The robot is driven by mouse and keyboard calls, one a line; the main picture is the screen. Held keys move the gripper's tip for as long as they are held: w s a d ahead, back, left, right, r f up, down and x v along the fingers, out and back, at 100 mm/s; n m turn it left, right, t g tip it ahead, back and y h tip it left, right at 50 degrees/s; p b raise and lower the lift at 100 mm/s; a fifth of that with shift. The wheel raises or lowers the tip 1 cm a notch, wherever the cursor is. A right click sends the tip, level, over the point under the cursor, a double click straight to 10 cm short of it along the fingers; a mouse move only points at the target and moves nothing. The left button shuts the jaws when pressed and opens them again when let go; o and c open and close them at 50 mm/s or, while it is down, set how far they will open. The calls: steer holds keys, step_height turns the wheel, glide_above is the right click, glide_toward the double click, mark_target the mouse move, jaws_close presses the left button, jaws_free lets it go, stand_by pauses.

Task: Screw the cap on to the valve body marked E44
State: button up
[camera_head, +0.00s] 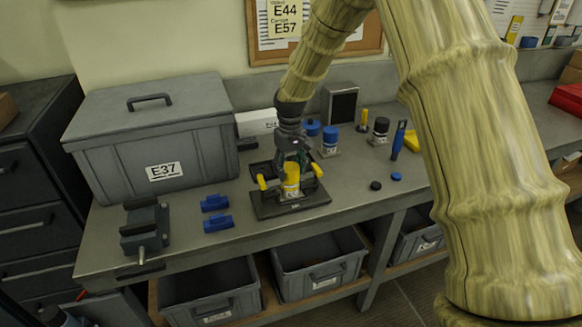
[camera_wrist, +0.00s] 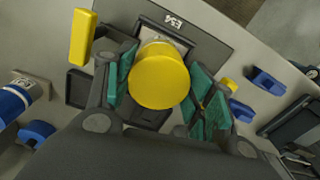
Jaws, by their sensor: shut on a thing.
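A yellow cylindrical part (camera_head: 292,178) stands upright on a dark fixture plate (camera_head: 309,200) on the bench, with a pale label low on its side. In the wrist view the yellow part (camera_wrist: 159,76) shows its smooth round top. My gripper (camera_wrist: 163,92) has its teal-padded fingers on either side of this part and is shut on it. In the head view my gripper (camera_head: 292,164) comes down from above. I cannot tell where a cap and a body meet. The plate's label (camera_wrist: 174,22) seems to read E54; no E44 mark is readable on the part.
A notice (camera_head: 285,18) shows E44 and E57. A grey case (camera_head: 155,125) marked E37 stands left. A vise (camera_head: 145,228) and blue blocks (camera_head: 216,213) are left of the plate. A blue cylinder (camera_head: 330,139), black cylinder (camera_head: 380,129) and small discs (camera_head: 376,186) are right.

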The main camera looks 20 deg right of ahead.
steer(key=shift+f, duration=0.15)
steer(key=o, duration=1)
step_height(320, 180, up, 12)
stand_by(0.3)
steer(key=shift+s, duration=0.1)
